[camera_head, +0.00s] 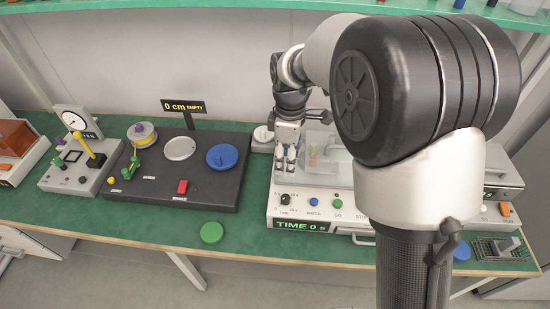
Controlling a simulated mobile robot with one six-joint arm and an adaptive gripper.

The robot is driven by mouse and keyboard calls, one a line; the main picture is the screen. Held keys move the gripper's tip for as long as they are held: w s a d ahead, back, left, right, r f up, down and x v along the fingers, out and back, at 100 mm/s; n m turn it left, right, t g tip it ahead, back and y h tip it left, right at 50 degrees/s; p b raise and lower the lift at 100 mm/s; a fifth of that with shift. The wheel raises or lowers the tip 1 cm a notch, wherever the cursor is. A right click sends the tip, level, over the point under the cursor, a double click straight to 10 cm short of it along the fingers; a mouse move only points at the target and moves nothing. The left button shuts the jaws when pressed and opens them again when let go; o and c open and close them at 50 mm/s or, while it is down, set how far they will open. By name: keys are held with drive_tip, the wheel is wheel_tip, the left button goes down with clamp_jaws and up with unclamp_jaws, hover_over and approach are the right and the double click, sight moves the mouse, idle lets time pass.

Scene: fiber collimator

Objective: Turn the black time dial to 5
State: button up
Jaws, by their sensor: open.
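The black time dial (285,197) is a small round knob on the front of the pale instrument (350,207), at its left end above a "TIME" label. Tick marks and tiny numbers surround it, too small to read surely. The green display (302,225) below reads "TIME 0 s". My gripper (286,160) points down behind and above the dial, apart from it. It is open, and I see nothing held between its fingers.
A blue button (313,201) marked "WATER" and a green button (337,204) marked "GO" sit right of the dial. A clear cover (327,146) stands behind. A black station (205,190) is to the left. My arm hides much of the instrument's right side.

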sight(286, 197)
wheel_tip(286, 197, down, 18)
drive_tip(key=b, duration=0.5)
drive_tip(key=shift+d+r, duration=0.1)
drive_tip(key=shift+r, duration=0.15)
drive_tip(key=shift+c, duration=0.2)
clamp_jaws()
